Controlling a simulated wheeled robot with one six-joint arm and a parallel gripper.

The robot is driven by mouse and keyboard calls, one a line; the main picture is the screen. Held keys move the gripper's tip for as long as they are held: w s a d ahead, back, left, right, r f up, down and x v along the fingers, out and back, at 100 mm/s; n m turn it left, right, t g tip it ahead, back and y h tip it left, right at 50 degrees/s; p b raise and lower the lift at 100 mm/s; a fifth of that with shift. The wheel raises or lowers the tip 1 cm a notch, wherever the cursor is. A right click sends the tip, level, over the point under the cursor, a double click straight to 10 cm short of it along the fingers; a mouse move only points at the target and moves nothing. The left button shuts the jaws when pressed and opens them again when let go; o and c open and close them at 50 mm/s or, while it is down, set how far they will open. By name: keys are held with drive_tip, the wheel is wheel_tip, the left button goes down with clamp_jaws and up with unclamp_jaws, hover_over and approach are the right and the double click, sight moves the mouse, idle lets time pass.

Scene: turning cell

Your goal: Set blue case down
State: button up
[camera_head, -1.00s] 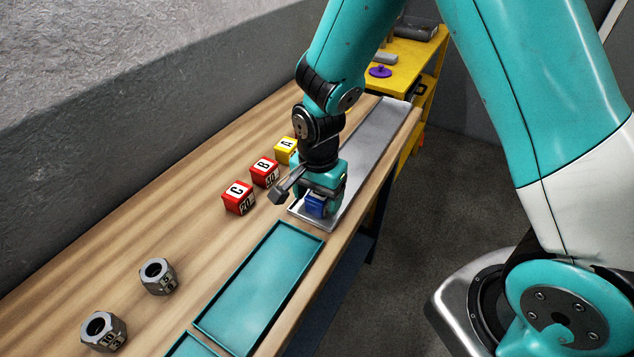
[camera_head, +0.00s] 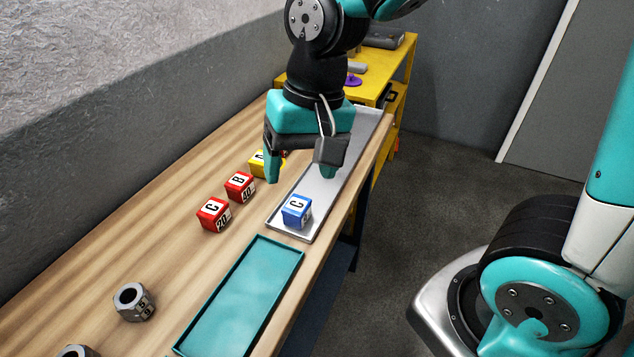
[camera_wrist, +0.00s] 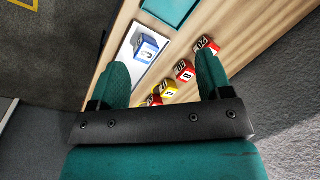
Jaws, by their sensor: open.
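The blue case (camera_head: 297,211), marked C on its white top, sits on the near end of the grey metal tray (camera_head: 290,231). It also shows in the wrist view (camera_wrist: 146,46), resting on the pale tray. My gripper (camera_head: 300,177) is open and empty above the tray, behind and above the blue case in the head view. In the wrist view its two fingers (camera_wrist: 163,78) are spread wide, with the case apart from them and beyond the left fingertip.
An empty teal tray (camera_head: 240,300) lies nearer. Metal nuts (camera_head: 134,302) stand at front left. A yellow bench (camera_head: 372,82) stands behind.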

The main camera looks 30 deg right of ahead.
drive_tip(key=s+a+r+n+y, duration=0.2)
drive_tip(key=s+r+n, duration=0.1)
drive_tip(key=s+n, duration=0.6)
drive_tip(key=shift+s, duration=0.25)
